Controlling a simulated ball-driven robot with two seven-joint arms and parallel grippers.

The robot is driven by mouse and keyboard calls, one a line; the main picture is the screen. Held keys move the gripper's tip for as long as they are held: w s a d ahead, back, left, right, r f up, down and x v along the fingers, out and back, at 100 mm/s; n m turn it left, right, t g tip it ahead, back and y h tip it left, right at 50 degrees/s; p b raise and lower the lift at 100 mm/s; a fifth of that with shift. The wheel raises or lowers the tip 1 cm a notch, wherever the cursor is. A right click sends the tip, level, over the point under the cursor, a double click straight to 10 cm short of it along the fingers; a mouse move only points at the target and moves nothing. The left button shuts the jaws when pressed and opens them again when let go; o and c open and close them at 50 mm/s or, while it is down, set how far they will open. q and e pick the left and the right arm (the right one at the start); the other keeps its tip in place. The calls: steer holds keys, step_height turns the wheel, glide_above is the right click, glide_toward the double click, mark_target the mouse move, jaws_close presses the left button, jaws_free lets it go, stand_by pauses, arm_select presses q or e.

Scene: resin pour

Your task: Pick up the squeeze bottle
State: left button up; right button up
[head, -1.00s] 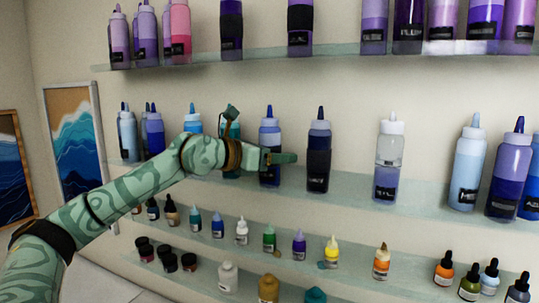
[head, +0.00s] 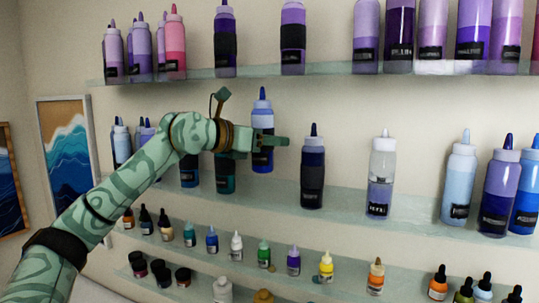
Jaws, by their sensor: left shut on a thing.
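My left gripper (head: 268,141) is shut on a squeeze bottle (head: 262,118) with a light blue upper part, a dark blue lower part and a blue pointed cap. The bottle is upright and held above the middle glass shelf, with wall showing beneath it. The gripper's fingers cross the bottle around its middle and hide part of it. My right gripper is not in view.
The middle shelf (head: 345,201) holds more squeeze bottles, with a dark one (head: 312,172) just right of the held bottle and a teal one (head: 224,173) below my wrist. An upper shelf (head: 265,72) with purple bottles is above. Small dropper bottles stand on lower shelves.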

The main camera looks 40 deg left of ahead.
arm_select(q)
steer(key=s+d+b, duration=0.3)
steer(key=s+b, duration=0.2)
steer(key=s, duration=0.4)
steer(key=s+d+b, duration=0.3)
steer(key=s+b, duration=0.2)
steer(key=s, duration=0.4)
steer(key=shift+s+b, duration=0.35)
steer(key=shift+b, duration=0.05)
steer(key=shift+f, duration=0.1)
steer(key=shift+o, duration=0.6)
steer(key=shift+c, duration=0.5)
steer(key=shift+h, duration=0.3)
